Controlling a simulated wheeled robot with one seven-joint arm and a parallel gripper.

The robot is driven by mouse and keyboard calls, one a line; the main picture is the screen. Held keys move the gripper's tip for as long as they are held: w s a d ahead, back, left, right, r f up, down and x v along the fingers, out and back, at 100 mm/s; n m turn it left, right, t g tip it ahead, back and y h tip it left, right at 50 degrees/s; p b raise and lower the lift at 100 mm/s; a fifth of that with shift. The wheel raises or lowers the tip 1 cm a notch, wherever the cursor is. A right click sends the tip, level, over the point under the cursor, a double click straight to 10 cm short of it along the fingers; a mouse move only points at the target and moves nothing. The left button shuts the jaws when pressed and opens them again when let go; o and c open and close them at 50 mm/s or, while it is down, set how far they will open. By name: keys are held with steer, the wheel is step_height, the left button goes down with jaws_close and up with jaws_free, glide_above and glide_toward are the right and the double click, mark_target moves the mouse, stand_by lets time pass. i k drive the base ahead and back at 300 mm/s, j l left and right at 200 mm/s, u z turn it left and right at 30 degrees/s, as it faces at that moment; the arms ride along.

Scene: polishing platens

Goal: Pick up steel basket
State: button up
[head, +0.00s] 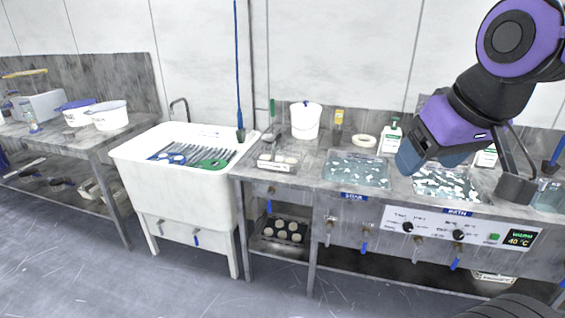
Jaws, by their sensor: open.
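A small, low, light metal tray or basket (278,163) with pale items in it sits on the steel counter, right of the white sink. It is the nearest match to a steel basket, but its wire or walls are too small to make out. My gripper (411,158), at the end of the purple and black arm, is over the counter at right, above the gap between the two baths. It is well to the right of the tray and touches nothing that I can see. Its fingers are hard to make out; it holds nothing visible.
The soak bath (357,168) and a second bath with white pieces (447,184) are set in the counter. A white bucket (305,121) and bottles stand behind. The white sink (170,190) holds a rack. A tray of round pucks (284,232) is below.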

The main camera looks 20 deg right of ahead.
mark_target(267, 164)
steer(key=i+z, duration=0.1)
steer(key=z, duration=0.45)
steer(key=i+j+z, duration=0.45)
steer(key=j, duration=0.2)
steer(key=i+j+z, duration=0.1)
steer(key=j+z, duration=0.15)
steer(key=j, duration=0.15)
steer(key=i+j+z, duration=0.1)
steer(key=j+z, duration=0.15)
steer(key=j, duration=0.15)
steer(key=i+j, duration=0.1)
steer(key=j, duration=0.3)
steer(key=i+j, duration=0.15)
steer(key=j, duration=0.3)
steer(key=i+j, duration=0.1)
steer(key=j, duration=0.3)
steer(key=i+j+z, duration=0.1)
steer(key=j, duration=0.35)
